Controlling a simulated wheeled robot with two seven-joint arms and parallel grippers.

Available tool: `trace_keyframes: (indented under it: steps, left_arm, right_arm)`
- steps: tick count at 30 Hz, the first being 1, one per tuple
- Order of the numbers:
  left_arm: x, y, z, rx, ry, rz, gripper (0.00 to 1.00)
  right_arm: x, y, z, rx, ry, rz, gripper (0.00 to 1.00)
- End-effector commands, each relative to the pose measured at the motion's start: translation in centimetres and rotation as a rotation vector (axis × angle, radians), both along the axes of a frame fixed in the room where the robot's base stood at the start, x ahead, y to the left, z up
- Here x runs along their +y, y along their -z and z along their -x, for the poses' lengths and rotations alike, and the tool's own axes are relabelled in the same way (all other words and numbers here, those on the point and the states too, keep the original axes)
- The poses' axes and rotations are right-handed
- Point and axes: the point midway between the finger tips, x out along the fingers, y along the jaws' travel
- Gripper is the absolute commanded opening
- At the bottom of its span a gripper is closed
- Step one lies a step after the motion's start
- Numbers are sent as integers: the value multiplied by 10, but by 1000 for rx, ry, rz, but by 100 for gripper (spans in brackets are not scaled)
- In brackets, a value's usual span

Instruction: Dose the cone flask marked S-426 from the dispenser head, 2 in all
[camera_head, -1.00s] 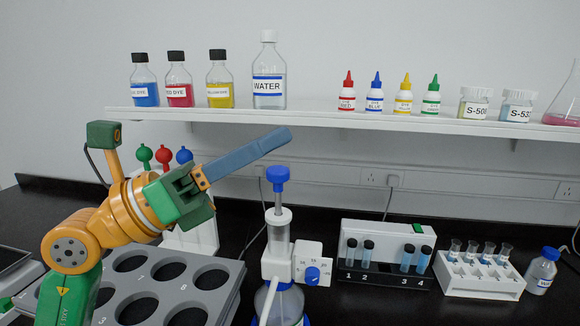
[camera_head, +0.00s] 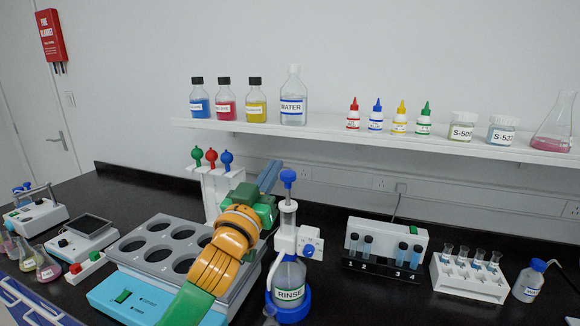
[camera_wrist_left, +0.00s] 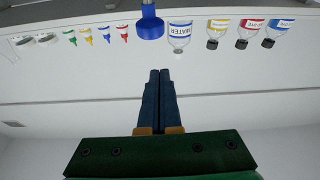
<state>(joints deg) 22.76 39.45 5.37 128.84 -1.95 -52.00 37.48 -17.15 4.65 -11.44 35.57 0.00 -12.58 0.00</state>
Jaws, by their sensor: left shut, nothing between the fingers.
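The dispenser head (camera_head: 288,242) is white, with a clear barrel and a blue plunger knob (camera_head: 288,177), on a bottle labelled RINSE (camera_head: 290,293) with a blue base. The knob also shows upside down in the left wrist view (camera_wrist_left: 150,27), beyond my fingertips. My left gripper (camera_head: 271,175) is shut and empty, its blue-grey fingers pointing up just left of the knob; I cannot tell if they touch it. Cone flasks (camera_head: 47,268) stand at the far left, partly cut off; another, with pink liquid (camera_head: 556,126), is on the shelf. I cannot read S-426 on any. My right gripper is not in view.
My left arm crosses a grey block with round wells (camera_head: 147,242). Behind it stands a white rack with coloured knobs (camera_head: 211,188). A balance (camera_head: 82,240) is left. Vial racks (camera_head: 384,262) and (camera_head: 468,279) are right. The shelf (camera_head: 340,137) carries bottles.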

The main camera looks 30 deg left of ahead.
Motion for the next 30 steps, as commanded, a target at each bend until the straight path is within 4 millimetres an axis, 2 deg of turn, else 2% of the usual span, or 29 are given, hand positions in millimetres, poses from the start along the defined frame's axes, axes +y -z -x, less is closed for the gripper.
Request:
trace_keyframes:
  steps: [1, 7, 9, 14, 26, 30]
  left_arm:
    - [3, -10, -10, 1, 0, 3, 0]
    - [13, -22, -50, 1, -1, 1, 0]
    - [11, -1, -50, 5, 1, 0, 0]
    - [10, 19, -48, 1, 0, 0, 0]
    - [10, 25, -47, -1, -1, -2, 0]
    - [10, 36, -47, -2, 0, -1, 0]
  right_arm:
    - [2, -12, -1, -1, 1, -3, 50]
    - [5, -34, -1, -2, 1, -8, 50]
    - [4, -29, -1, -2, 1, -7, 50]
    - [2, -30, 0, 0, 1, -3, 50]
    - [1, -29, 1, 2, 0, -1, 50]
    - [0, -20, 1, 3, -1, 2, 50]
